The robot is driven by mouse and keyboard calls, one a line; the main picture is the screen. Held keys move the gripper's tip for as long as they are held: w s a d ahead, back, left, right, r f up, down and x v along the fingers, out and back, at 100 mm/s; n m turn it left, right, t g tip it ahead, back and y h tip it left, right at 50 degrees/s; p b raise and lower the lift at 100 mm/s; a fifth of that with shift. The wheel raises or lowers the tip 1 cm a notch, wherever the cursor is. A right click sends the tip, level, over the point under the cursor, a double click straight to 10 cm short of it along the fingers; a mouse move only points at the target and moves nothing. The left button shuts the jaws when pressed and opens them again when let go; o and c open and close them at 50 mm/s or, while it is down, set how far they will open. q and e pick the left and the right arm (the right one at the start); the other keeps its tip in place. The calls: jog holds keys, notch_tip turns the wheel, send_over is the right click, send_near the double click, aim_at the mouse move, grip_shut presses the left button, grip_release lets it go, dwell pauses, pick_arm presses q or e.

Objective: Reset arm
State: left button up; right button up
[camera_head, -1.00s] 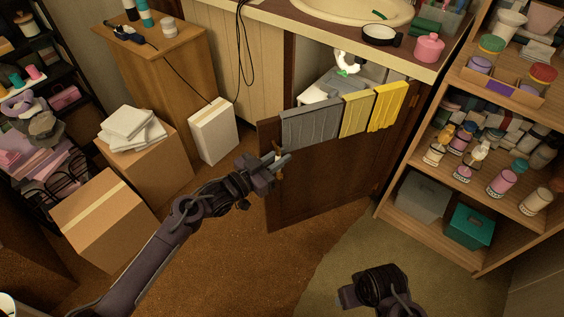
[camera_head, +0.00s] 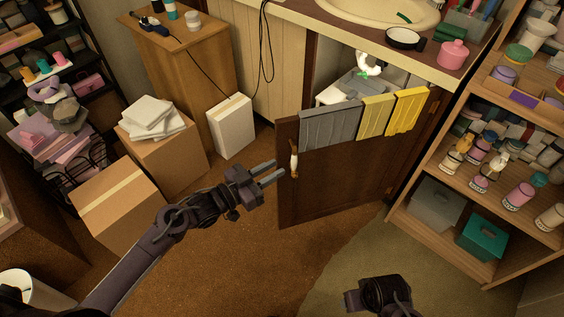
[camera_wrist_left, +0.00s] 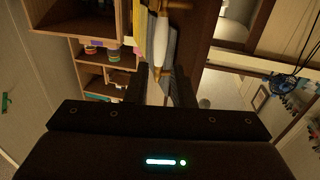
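My left gripper (camera_head: 270,173) is open and empty in the head view, its two fingers pointing right toward the cabinet door (camera_head: 335,180). The white door handle (camera_head: 294,164) is just beyond the fingertips, apart from them; it also shows in the left wrist view (camera_wrist_left: 160,48). The dark brown door stands open below the sink counter, with grey and yellow towels (camera_head: 362,118) hung over its top. My right arm (camera_head: 382,296) shows only as a dark part at the bottom; its fingers cannot be made out.
A wooden shelf (camera_head: 440,233) with bottles and bins stands at the right. Cardboard boxes (camera_head: 118,206) and a white box (camera_head: 232,126) are at the left. Brown carpet (camera_head: 240,265) lies clear in front of the door.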

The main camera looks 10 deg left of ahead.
pick_arm(q)
jog(key=shift+s+a, duration=0.1)
jog(key=shift+a, duration=0.05)
pick_arm(e)
jog(key=shift+f, duration=0.1)
dwell(0.3)
